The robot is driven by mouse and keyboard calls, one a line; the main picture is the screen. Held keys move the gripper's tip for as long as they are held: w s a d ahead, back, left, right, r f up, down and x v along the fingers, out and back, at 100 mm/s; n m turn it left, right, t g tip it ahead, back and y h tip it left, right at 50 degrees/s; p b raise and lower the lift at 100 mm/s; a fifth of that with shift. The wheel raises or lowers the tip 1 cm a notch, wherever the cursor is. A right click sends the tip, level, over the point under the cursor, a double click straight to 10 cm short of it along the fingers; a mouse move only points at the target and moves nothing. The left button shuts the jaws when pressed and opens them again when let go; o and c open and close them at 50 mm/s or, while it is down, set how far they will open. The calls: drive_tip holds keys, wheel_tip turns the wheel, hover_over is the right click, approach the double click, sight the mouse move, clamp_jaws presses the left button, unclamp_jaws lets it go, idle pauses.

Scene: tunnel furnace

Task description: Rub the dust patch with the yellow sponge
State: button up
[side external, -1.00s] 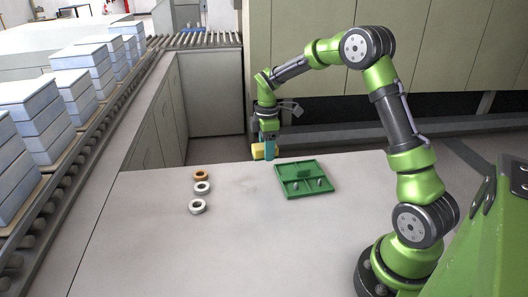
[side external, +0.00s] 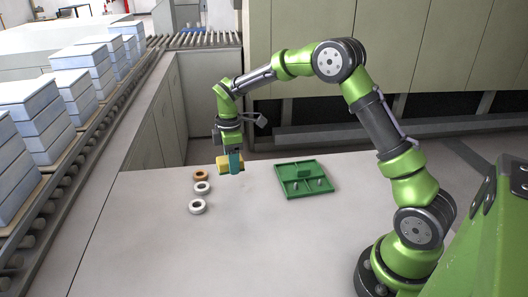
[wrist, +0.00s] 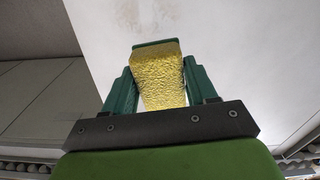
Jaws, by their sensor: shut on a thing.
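My gripper (side external: 231,163) is shut on the yellow sponge (side external: 221,163) near the back edge of the white table. In the wrist view the sponge (wrist: 163,82) sits between the two dark green fingers, with a green strip along its far end. The dust patch (side external: 246,184) is a very faint grey smudge on the tabletop, just in front of and to the right of the sponge in the side view. The sponge appears to be held above the table; the exact gap cannot be told.
A green divided tray (side external: 303,191) with small parts lies to the right. The front of the table (side external: 230,250) is clear.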

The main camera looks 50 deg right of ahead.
sight(256, 179)
drive_tip(key=shift+w+a+r+m, duration=0.1)
drive_tip(key=shift+w+a+m, duration=0.1)
drive_tip(key=shift+w+m, duration=0.15)
drive_tip(key=shift+f, duration=0.2)
drive_tip(key=shift+s+f, duration=0.1)
drive_tip(key=shift+f, duration=3.35)
drive_tip(key=shift+s+d+f, duration=0.1)
drive_tip(key=shift+d+f, duration=0.15)
drive_tip(key=shift+s+d, duration=0.25)
drive_tip(key=shift+s, duration=0.05)
drive_tip(key=shift+s+d+f, duration=0.1)
drive_tip(key=shift+s+d, duration=2.1)
drive_tip(key=shift+d, duration=0.2)
drive_tip(key=shift+w+d, duration=0.55)
drive_tip(key=shift+w, duration=0.05)
drive_tip(key=shift+w+a, duration=0.8)
drive_tip(key=shift+a, duration=0.1)
drive_tip(key=shift+w+a, duration=1.85)
drive_tip(key=shift+a, duration=0.05)
drive_tip(key=shift+w+d, duration=0.5)
drive_tip(key=shift+w, duration=0.1)
drive_tip(key=shift+w+d, duration=0.1)
drive_tip(key=shift+d, duration=0.2)
drive_tip(key=shift+s+d, duration=2.7)
drive_tip(key=shift+s, duration=0.1)
wheel_tip(256, 179, up, 8)
drive_tip(key=shift+a, duration=0.15)
